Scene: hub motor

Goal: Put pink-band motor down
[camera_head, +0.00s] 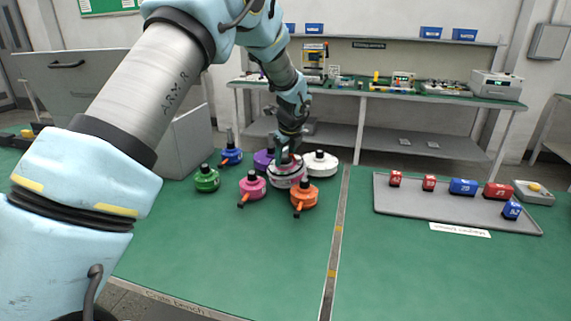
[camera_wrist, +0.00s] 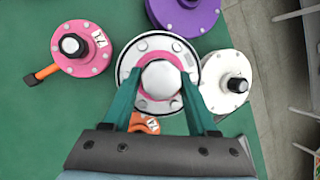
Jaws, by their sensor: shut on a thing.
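The pink-band motor (camera_head: 285,180) is a round white motor with a pink band, among the other motors on the green bench. In the wrist view its pale flange (camera_wrist: 158,104) and rounded top show between the fingers. My gripper (camera_head: 285,154) comes down from above and is shut on its top; the two teal fingers (camera_wrist: 160,82) sit on either side of it. The motor looks upright. Its underside is hidden, so I cannot tell whether it touches the bench.
Close around it are a purple motor (camera_wrist: 184,12), a white motor (camera_wrist: 214,82), a pink motor (camera_wrist: 72,62) and an orange motor (camera_head: 304,195). Green (camera_head: 206,181) and blue (camera_head: 231,156) motors stand further left. The bench front (camera_head: 230,250) is clear. A grey tray (camera_head: 420,208) holds red and blue blocks.

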